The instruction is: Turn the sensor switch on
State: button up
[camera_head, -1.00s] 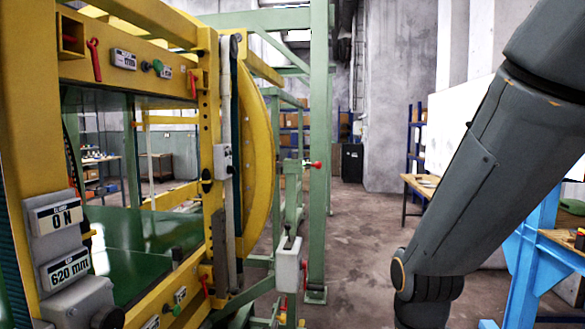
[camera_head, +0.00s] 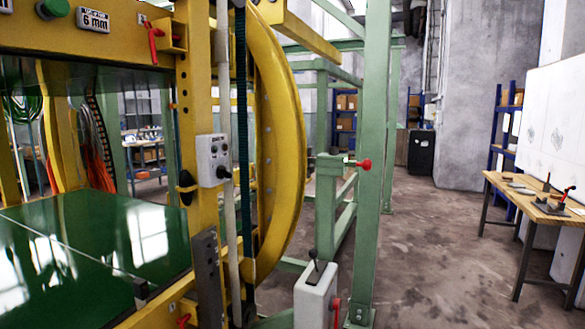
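A light grey control box (camera_head: 213,160) with small dark buttons and a black knob on its right side is fixed to the yellow upright. A second pale box (camera_head: 315,295) with a black lever on top stands lower, at the bottom centre. I cannot read a label on either, so I cannot tell which one is the sensor switch. My gripper is not in view.
The yellow ring machine (camera_head: 282,150) fills the left, with a shiny green bed (camera_head: 60,260). A green post (camera_head: 374,150) with a red knob (camera_head: 364,164) stands right of it. Concrete floor (camera_head: 430,260) is clear up to a wooden workbench (camera_head: 505,190).

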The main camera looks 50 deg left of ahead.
aim_at(222, 172)
jog(key=u, duration=0.15)
jog(key=i, duration=1)
jog(key=u, duration=1.3)
jog(key=i, duration=0.7)
jog(key=u, duration=0.7)
